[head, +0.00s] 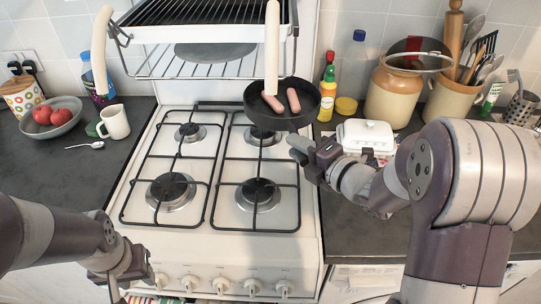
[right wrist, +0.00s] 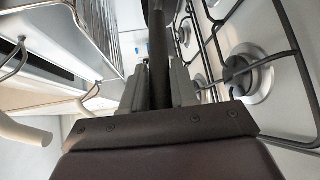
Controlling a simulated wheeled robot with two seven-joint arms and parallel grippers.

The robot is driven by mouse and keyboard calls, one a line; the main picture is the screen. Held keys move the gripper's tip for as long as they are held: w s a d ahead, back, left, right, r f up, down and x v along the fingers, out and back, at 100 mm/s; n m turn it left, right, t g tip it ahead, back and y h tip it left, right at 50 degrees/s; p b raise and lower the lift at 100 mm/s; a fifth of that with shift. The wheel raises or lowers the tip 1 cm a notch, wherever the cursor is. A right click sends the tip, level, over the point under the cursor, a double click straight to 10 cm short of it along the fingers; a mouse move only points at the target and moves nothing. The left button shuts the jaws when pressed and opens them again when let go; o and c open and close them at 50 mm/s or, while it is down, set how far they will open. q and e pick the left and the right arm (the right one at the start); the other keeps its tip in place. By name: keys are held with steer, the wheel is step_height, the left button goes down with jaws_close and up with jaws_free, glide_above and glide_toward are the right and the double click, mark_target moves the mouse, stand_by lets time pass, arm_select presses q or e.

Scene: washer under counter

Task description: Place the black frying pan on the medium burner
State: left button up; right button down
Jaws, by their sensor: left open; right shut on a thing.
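The black frying pan (head: 262,121) holds two sausages (head: 283,101) and is over the back right of the hob, partly above the back right burner (head: 262,135). My right gripper (head: 302,148) is at the pan's near right side. In the right wrist view, its fingers are closed around the black handle (right wrist: 157,50). The other burners are the front right (head: 257,193), front left (head: 171,190) and back left (head: 190,131); all three are bare. The gap between pan and grate is hard to judge. My left gripper (head: 132,284) is open and empty, low at the cooker's front left.
A grill rack (head: 205,62) with cream handles (head: 272,50) overhangs the back of the hob, close to the pan. Bottles (head: 327,95), a white butter dish (head: 365,135) and jars (head: 395,92) stand at the right. A mug (head: 115,122) and fruit bowl (head: 50,122) stand left.

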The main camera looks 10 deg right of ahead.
steer(key=w+a+f, duration=0.1)
steer(key=f, duration=0.1)
steer(key=w+a+f, duration=0.1)
steer(key=a+f, duration=0.1)
steer(key=f, duration=0.1)
steer(key=w+a+f, duration=0.1)
steer(key=w+f, duration=0.1)
steer(key=shift+w+a+f, duration=0.1)
steer(key=shift+a+f, duration=0.25)
steer(key=shift+a, duration=0.05)
steer(key=shift+f+b, duration=0.1)
steer(key=shift+b, duration=0.25)
steer(key=c, duration=0.9)
jaws_free()
steer(key=shift+s, duration=0.2)
